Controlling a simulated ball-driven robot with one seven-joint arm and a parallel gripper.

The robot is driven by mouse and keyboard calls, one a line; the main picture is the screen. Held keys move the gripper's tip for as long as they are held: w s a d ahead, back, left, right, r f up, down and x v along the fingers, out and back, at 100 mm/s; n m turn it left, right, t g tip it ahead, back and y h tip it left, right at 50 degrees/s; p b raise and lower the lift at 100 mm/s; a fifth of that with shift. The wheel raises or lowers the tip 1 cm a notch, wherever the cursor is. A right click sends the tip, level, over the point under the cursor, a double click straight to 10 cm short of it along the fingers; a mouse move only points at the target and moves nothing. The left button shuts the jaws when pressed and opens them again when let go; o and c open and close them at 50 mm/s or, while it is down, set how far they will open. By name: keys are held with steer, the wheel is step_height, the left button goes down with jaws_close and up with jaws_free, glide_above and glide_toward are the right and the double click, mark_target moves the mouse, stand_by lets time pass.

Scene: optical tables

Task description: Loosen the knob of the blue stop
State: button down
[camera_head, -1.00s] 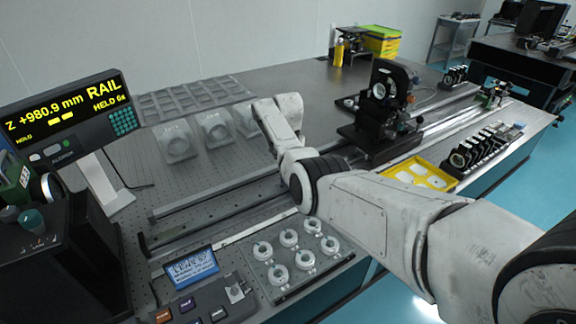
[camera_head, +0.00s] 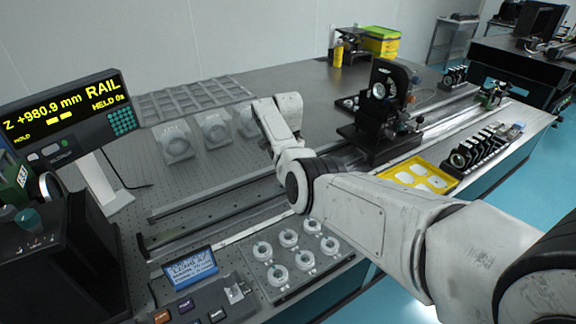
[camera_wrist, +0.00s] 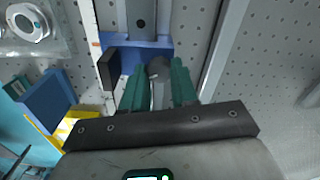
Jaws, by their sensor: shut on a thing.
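In the wrist view the blue stop (camera_wrist: 140,50) sits across a grey rail (camera_wrist: 139,22). A grey rounded knob (camera_wrist: 158,68) stands at its near side. The green fingers of my gripper (camera_wrist: 155,88) lie on either side of the knob and are shut on it. The knob's lower part is hidden between the fingers. A dark block (camera_wrist: 108,70) is at the stop's left side. In the head view my arm hides the gripper, and I cannot make out the stop or its knob there.
A readout (camera_head: 68,118) shows Z +980.9 mm, RAIL and HELD. A plate of ring mounts (camera_head: 290,262) lies left of my arm. A yellow tray (camera_head: 418,176) and a black optics carriage (camera_head: 382,125) are to the right.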

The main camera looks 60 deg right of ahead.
steer(key=shift+d+r, duration=0.1)
steer(key=c, duration=0.9)
jaws_free()
steer(key=shift+o, duration=0.2)
step_height(320, 180, up, 11)
